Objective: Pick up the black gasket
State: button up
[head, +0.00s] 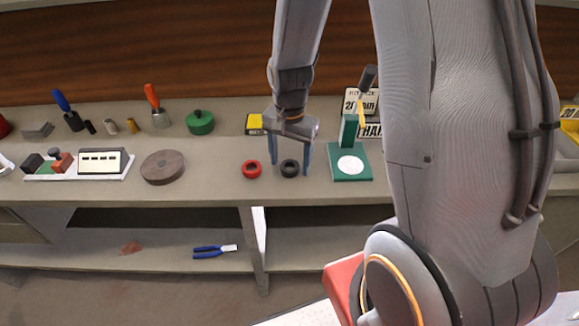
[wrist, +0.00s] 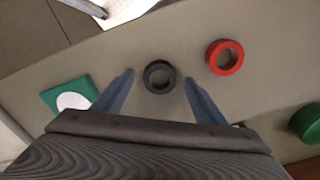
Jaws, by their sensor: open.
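The black gasket (head: 290,168) is a small dark ring lying flat on the grey workbench. In the wrist view the black gasket (wrist: 159,76) lies between and slightly beyond the tips of my two blue fingers. My gripper (head: 291,168) points down at it from above, open and empty. In the wrist view my gripper (wrist: 159,78) has its fingers apart, one on each side of the ring. I cannot tell the exact height of the fingertips above the bench.
A red ring (head: 251,169) lies just left of the black one. A green stand with a white disc (head: 350,165) is close on the right. A yellow box (head: 255,124) is behind my gripper. A round brown disc (head: 163,167) lies farther left. The bench front (head: 215,190) is clear.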

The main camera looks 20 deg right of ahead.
jog(key=shift+f, duration=0.15)
jog(key=c, duration=1.1)
